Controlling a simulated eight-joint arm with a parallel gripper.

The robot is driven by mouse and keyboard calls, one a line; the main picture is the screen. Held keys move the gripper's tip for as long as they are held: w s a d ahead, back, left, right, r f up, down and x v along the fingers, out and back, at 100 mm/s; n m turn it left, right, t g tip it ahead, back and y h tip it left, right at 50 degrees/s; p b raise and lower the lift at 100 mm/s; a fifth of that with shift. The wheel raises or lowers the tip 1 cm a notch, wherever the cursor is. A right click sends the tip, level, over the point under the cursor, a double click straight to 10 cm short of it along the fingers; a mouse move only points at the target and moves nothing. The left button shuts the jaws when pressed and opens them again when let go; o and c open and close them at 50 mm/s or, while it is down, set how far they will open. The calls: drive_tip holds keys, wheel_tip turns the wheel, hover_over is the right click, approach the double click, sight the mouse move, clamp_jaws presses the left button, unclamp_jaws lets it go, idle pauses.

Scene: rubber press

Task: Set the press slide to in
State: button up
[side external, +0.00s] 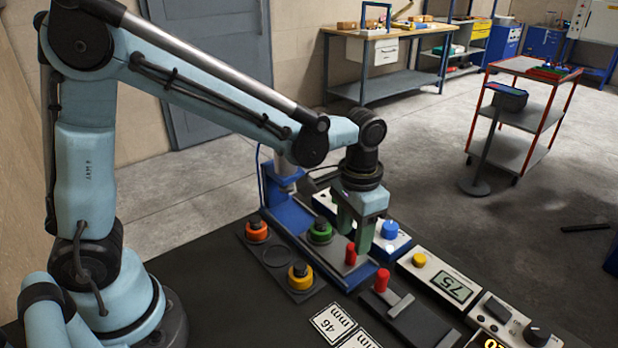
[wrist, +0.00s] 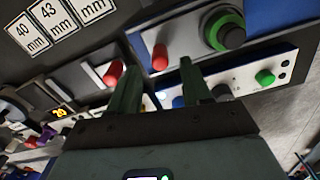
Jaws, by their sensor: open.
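The press has a blue frame (side external: 270,196) at the back left, with a grey column over the far end of its blue rail. On the rail sits the dark slide with a red knob (side external: 351,254) at its near end. A green-rimmed round part (side external: 320,231) lies on the slide, apart from the column. The part also shows in the wrist view (wrist: 223,32). My gripper (side external: 357,232) is open and empty, fingers pointing down just above the slide's red knob. In the wrist view the knob (wrist: 160,57) appears between and beyond the fingertips (wrist: 159,68), not gripped.
A second red knob (side external: 381,279) stands on a dark block close by. A plate with orange (side external: 257,230) and yellow (side external: 300,276) parts lies left of the rail. A box with a blue knob (side external: 390,229) and a display unit (side external: 444,284) stand to the right. Number cards (side external: 332,322) lie in front.

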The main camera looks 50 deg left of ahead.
sight(352, 246)
drive_tip(key=shift+f, duration=2.3)
drive_tip(key=shift+c, duration=0.2)
clamp_jaws()
